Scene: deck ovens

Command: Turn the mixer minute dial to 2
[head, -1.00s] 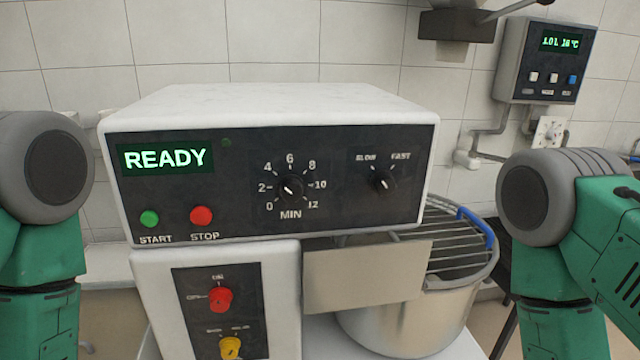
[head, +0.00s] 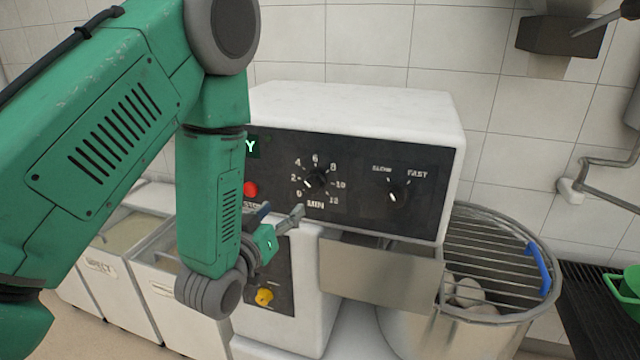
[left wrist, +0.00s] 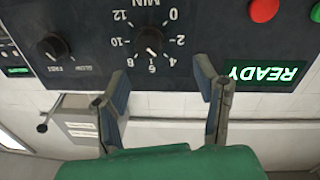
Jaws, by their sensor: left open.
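The mixer's minute dial (head: 316,180) is a small black knob on the dark panel, ringed by numbers from 0 to 12 with MIN below. It also shows upside down in the left wrist view (left wrist: 150,40). The knob has a short white mark, but I cannot tell exactly which number it points to. My left gripper (head: 281,213) is open and empty, a little below and left of the dial, apart from it. In the left wrist view its two fingers (left wrist: 163,95) stand spread on either side below the dial. My right gripper is out of view.
The SLOW–FAST knob (head: 397,192) is right of the dial. A red stop button (head: 250,189) is to its left, partly beside my arm. A yellow knob (head: 264,297) is below. The bowl with its wire guard (head: 490,255) stands at the right.

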